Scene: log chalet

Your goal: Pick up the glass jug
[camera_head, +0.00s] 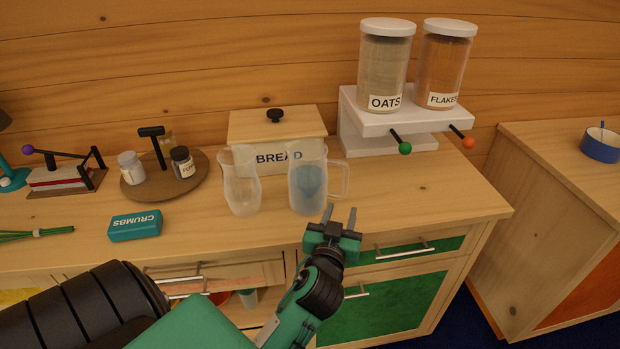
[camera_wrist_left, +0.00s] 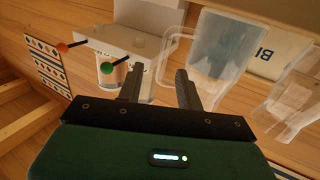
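The clear glass jug (camera_head: 306,192) with a side handle stands upright on the wooden counter in front of the bread box. Its handle points right in the head view. Something bluish shows in or through its middle. The jug also shows in the wrist view (camera_wrist_left: 222,50), right of the fingers, its handle towards them. My left gripper (camera_head: 341,213) is open and empty, at the counter's front edge, just right of and nearer than the jug. Both fingers (camera_wrist_left: 157,78) are apart with nothing between them. My right gripper is not in view.
A handleless clear carafe (camera_head: 241,184) stands close left of the jug. The bread box (camera_head: 268,128) is behind. A white dispenser stand (camera_head: 400,118) with oats and flakes jars is back right. Counter right of the jug is clear.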

